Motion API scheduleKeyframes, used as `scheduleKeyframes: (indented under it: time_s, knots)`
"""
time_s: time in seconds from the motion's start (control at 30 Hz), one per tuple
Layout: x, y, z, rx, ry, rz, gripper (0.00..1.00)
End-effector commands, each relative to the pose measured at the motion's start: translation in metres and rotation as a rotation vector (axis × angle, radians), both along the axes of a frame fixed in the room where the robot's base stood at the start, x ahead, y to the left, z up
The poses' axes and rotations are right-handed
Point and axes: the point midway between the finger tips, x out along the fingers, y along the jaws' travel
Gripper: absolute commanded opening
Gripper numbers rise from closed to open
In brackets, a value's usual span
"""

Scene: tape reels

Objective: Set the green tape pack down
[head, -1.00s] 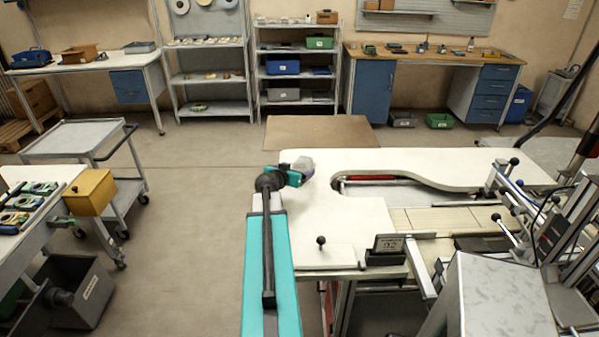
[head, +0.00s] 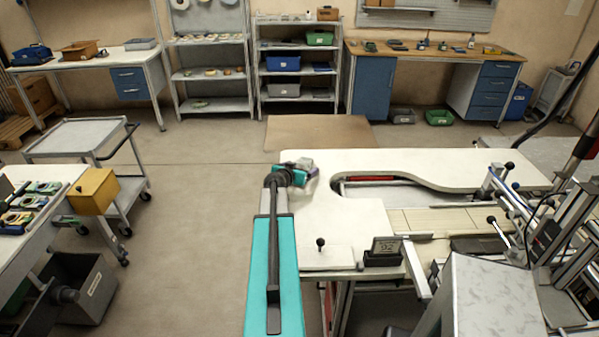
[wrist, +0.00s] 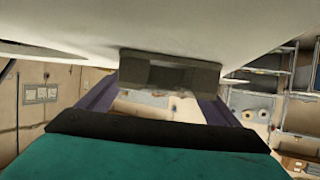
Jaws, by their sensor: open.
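My gripper (head: 311,170) is over the far left part of the white worktop (head: 345,215), seen small in the head view. In the wrist view its two fingers (wrist: 170,76) stand apart, with dark tips close to the white surface. I cannot make out a green tape pack at the gripper in either view; the fingers and wrist may hide it. Several small packs with green, yellow and blue colours (head: 42,187) lie in a tray on the left bench, far from the gripper.
A curved cutout with a red bar (head: 370,179) lies right of the gripper. A machine frame (head: 520,225) is at the right. The worktop between is clear.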

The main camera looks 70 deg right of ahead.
Motion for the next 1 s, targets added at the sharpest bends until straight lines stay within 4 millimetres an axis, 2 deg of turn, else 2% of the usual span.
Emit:
scheduleKeyframes:
  time_s: [0.43,0.47,0.7,0.73,1.0]
  knots:
    - [-0.0004,0.0001,0.0,0.0,0.0,0.0,0.85]
    - [-0.0005,0.0001,0.0,0.0,0.0,-0.001,0.82]
    - [-0.0006,0.0001,0.0,0.0,0.0,-0.001,0.41]
    - [-0.0006,0.0,0.0002,0.0,0.0,-0.001,0.38]
    - [-0.0006,0.0,0.0008,-0.001,0.0,-0.001,0.38]
